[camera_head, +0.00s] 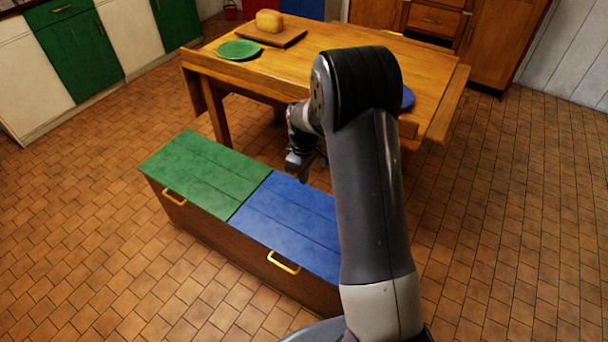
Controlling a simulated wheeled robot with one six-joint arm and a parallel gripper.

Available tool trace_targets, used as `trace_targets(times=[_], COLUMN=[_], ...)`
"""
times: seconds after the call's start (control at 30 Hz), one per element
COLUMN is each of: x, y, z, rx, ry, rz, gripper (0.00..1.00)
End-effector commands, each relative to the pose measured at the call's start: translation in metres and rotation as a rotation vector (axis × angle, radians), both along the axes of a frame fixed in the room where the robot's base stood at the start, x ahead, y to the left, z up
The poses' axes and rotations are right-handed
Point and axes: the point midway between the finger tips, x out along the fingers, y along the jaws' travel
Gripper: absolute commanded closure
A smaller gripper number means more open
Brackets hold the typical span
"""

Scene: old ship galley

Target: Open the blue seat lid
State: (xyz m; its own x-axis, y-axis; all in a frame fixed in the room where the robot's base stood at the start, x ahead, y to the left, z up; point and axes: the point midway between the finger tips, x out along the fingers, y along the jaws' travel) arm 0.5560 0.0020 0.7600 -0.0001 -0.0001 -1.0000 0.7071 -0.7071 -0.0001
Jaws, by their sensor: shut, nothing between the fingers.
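The blue seat lid (285,220) is the right half of the top of a low wooden bench. It lies flat and closed, with a yellow handle (284,262) on the bench front below its edge. My arm hides the lid's right part. My gripper (300,165) is above the bench's far side, near the back of the blue lid, and apart from the handle. It is small and dark in this view and holds nothing that I can see.
A green seat lid (203,172) with its own yellow handle (173,197) lies closed beside the blue one. A wooden table (330,80) stands behind the bench, bearing a green plate (239,49) and a loaf (269,21) on a board. The tiled floor in front is clear.

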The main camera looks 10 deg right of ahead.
Motion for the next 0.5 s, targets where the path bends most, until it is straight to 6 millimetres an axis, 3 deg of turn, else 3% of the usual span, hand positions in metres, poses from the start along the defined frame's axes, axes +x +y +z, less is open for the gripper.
trace_targets(times=[0.4,0.5], x=[0.0,0.0], y=[0.0,0.0], z=[0.0,0.0], rx=[0.0,0.0], ry=[0.0,0.0], rz=[0.0,0.0], gripper=[0.68,0.68])
